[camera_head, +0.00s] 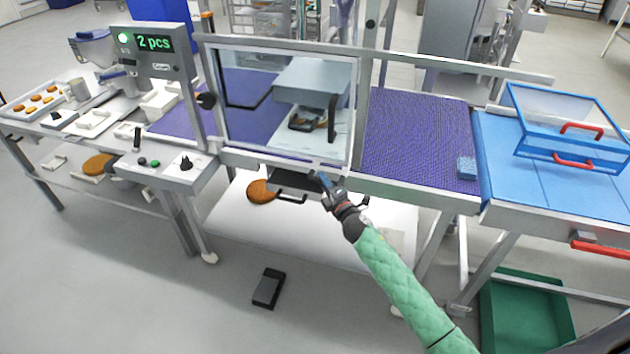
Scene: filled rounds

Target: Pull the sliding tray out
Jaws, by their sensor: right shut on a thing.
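The sliding tray (290,179) is a dark, shallow tray under the clear-windowed station, below the frame's lower rail. My right gripper (324,183), on the green-sleeved arm, is at the right end of the tray front. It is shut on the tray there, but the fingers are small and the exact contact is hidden. The tray's rear part is hidden under the rail. My left gripper is not in view.
A brown round (261,191) lies on the white lower shelf (235,222), left of the tray. A black pedal (268,287) is on the floor. A control box (168,172) stands left. A green bin (525,318) is lower right. The floor in front is otherwise open.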

